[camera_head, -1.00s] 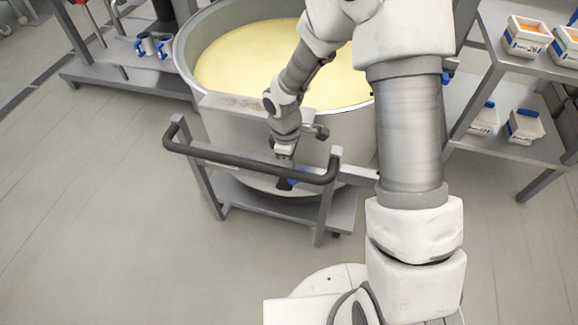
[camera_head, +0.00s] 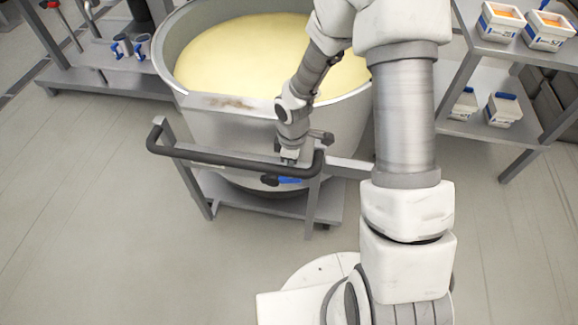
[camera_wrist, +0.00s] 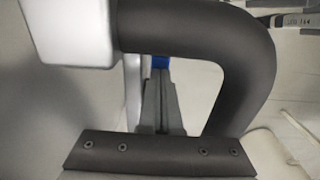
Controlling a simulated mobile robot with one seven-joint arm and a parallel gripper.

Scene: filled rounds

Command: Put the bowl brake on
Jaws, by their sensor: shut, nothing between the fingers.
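The large metal bowl (camera_head: 235,132) holds pale yellow dough and stands on a wheeled grey trolley with a dark push handle (camera_head: 235,166). A small blue lever (camera_head: 287,180), seemingly the bowl brake, sits low on the trolley below the handle. A bit of blue also shows in the wrist view (camera_wrist: 160,62). My gripper (camera_wrist: 160,78) is shut and empty, its fingertips pointing towards the blue part. The handle tube curves past the fingers in the wrist view. In the head view the fingers are largely hidden near the handle. I cannot tell whether they touch the lever.
The handle and the trolley frame close in around my gripper. A shelf rack (camera_head: 485,128) with white containers stands on the right. A grey bench (camera_head: 105,78) with blue-handled items stands at the left. The floor at the left front is clear.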

